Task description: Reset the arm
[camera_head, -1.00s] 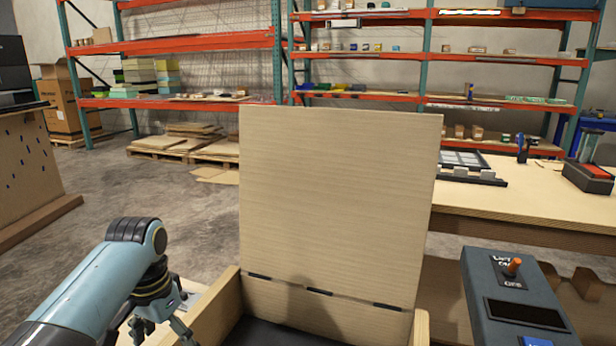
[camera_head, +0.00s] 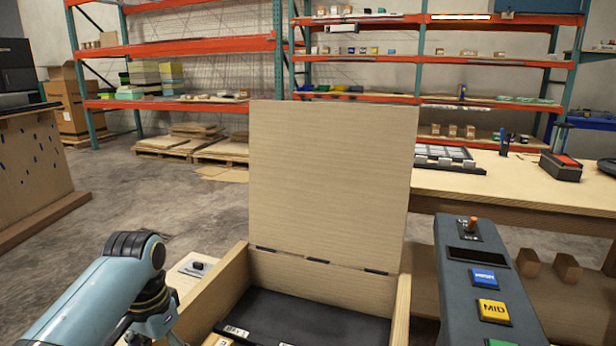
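My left arm comes in from the lower left, and its gripper (camera_head: 153,332) is at the bottom edge beside the wooden box. Its fingers are mostly cut off, so I cannot tell how far they are apart. My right arm and gripper are not in view. The wooden box (camera_head: 232,283) stands in front with its lid (camera_head: 333,185) raised upright. Inside is a dark panel (camera_head: 310,318) with small labelled parts at the bottom edge. A dark grey console (camera_head: 451,292) stands at the right, with an orange-tipped toggle (camera_head: 472,224), a dark display (camera_head: 478,257), and blue, yellow "MID" (camera_head: 493,311) and green buttons.
A pale plate with a black knob (camera_head: 197,266) lies left of the box. A wooden workbench (camera_head: 520,190) behind the console holds a tray of parts (camera_head: 450,158) and a dark box with a red top (camera_head: 561,166). Shelves line the back wall. Open floor lies at the left.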

